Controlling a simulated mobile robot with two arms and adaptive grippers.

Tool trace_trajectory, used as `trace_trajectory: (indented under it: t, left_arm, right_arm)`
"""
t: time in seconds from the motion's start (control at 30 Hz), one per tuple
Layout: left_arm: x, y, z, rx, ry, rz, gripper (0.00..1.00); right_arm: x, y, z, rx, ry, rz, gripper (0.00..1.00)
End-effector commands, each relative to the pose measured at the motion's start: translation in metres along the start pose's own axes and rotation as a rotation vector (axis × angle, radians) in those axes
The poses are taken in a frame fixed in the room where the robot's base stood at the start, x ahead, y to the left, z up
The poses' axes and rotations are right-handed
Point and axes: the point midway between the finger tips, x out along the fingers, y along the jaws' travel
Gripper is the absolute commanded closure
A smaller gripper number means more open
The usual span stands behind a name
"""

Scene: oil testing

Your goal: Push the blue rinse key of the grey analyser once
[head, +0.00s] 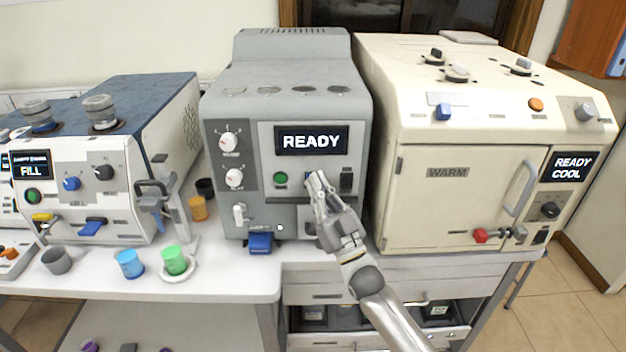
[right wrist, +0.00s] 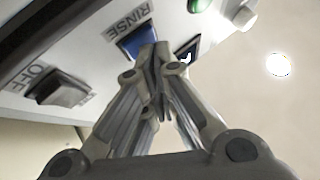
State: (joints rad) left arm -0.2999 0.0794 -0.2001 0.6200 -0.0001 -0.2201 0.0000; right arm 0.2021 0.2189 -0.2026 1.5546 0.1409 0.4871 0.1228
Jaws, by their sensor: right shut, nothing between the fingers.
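The grey analyser (head: 287,80) stands in the middle of the bench in the head view, its screen reading READY. Its blue rinse key (right wrist: 136,39) shows in the right wrist view beside the word RINSE. In the head view only a sliver of blue shows by the fingertips. My right gripper (head: 319,180) is shut and empty, its tips at the analyser's front panel. In the right wrist view the fingertips (right wrist: 156,53) overlap the key's lower edge; I cannot tell whether they touch it. My left gripper is not in view.
A green button (head: 280,179) sits left of my fingertips, and a dark OFF switch (right wrist: 62,92) lies on the key's other side. A cream WARM oven (head: 459,190) stands close on the right. A white FILL unit (head: 110,160) and small cups are on the left.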

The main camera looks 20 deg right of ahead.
Motion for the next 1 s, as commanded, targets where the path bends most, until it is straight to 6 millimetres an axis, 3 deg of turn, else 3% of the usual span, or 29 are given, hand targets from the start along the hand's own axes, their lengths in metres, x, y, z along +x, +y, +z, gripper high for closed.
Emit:
trace_trajectory:
  t: [0.6, 1.0]
  left_arm:
    - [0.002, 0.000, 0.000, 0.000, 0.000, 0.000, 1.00]
    - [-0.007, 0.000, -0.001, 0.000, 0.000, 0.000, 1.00]
  right_arm:
    - [0.002, 0.002, 0.002, 0.000, -0.001, 0.000, 1.00]
    - [-0.008, -0.006, -0.007, 0.000, -0.001, 0.000, 1.00]
